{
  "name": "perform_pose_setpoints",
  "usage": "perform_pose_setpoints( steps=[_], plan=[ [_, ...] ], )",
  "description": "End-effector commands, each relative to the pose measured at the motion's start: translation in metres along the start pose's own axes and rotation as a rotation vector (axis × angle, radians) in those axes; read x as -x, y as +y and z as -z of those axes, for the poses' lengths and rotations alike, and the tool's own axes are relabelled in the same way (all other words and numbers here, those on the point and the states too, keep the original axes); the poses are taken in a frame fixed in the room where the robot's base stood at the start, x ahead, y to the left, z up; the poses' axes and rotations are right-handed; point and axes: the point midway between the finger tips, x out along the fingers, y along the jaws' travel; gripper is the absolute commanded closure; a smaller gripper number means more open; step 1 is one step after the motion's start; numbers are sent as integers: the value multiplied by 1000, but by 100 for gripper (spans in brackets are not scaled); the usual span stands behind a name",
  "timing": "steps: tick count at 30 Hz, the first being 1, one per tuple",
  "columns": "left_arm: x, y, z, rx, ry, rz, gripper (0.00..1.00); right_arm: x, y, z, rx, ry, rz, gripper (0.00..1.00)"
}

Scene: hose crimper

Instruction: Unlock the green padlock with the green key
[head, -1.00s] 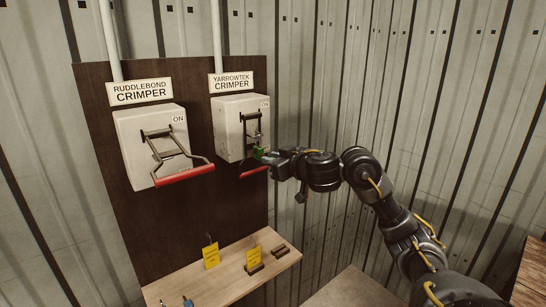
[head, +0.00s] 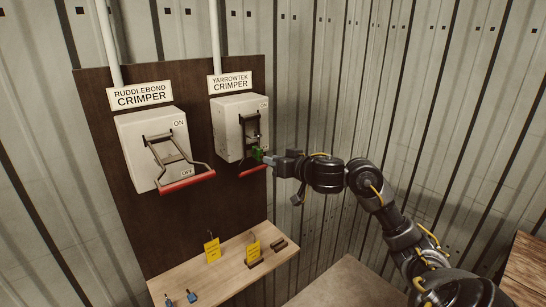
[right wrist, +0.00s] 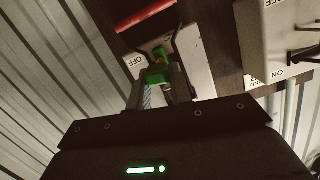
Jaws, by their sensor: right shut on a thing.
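The Yarrowtek crimper's box (head: 229,125) has a lever and a red handle bar (head: 252,171). My right gripper (head: 265,157) is at the lower right front of this box, at a small green cluster (head: 257,153). In the right wrist view my right gripper (right wrist: 158,84) is shut on a green piece, which looks like the green key (right wrist: 157,76). Just beyond it is another green part with an orange-brown middle, probably the green padlock (right wrist: 160,54). The two look touching or very close; I cannot tell whether the key is inserted. My left gripper is not in view.
The Ruddlebond crimper (head: 137,135) with its red handle (head: 187,182) is on the left of the dark board. Below is a wooden shelf (head: 225,272) with yellow tags (head: 212,250), dark blocks (head: 278,245) and small blue items (head: 192,297). Corrugated wall stands at right.

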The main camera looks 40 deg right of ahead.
Motion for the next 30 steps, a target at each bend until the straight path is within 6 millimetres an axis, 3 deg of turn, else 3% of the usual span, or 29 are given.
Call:
perform_pose_setpoints(
  steps=[18, 30],
  plan=[
    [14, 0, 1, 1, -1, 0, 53, 32, 0, -6, 3, -1, 0, 100],
    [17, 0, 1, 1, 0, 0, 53, 39, 0, -8, 3, 0, 0, 100]
  ],
)
